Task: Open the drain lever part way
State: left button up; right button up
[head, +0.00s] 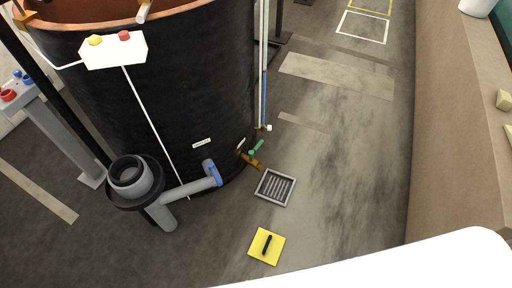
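A blue lever (214,174) sits on the grey pipe (188,191) low on the front of a large black tank (190,90). The lever lies steeply across the pipe end near the tank wall. A smaller green handle (256,147) sits on a brass fitting (249,160) to its right, at the tank's foot. A small white label (202,143) is above the pipe; its text is too small to read, so I cannot tell which of the two is the drain lever. Neither of my grippers is in view.
A floor grate (275,188) lies right of the pipe, with a yellow plate with a black bar (267,246) in front. A grey pipe socket with a black collar (133,181) stands left. A grey post with buttons (62,135) is further left. The floor at right is clear.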

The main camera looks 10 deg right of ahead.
aim_at(251, 152)
jog(key=z, duration=0.15)
jog(key=i+l+z, duration=0.3)
jog(key=l+z, duration=0.15)
jog(key=l, duration=0.15)
jog(key=i+l+z, duration=0.45)
jog(key=i+l+u, duration=0.15)
jog(key=i, duration=0.25)
jog(key=i+l+u, duration=0.15)
jog(key=i, duration=0.3)
jog(key=i+u, duration=0.2)
jog(key=u, duration=0.3)
jog(key=i+l+u, duration=0.15)
jog(key=u, duration=0.3)
jog(key=i+l+u, duration=0.15)
jog(key=u, duration=0.35)
jog(key=l, duration=0.1)
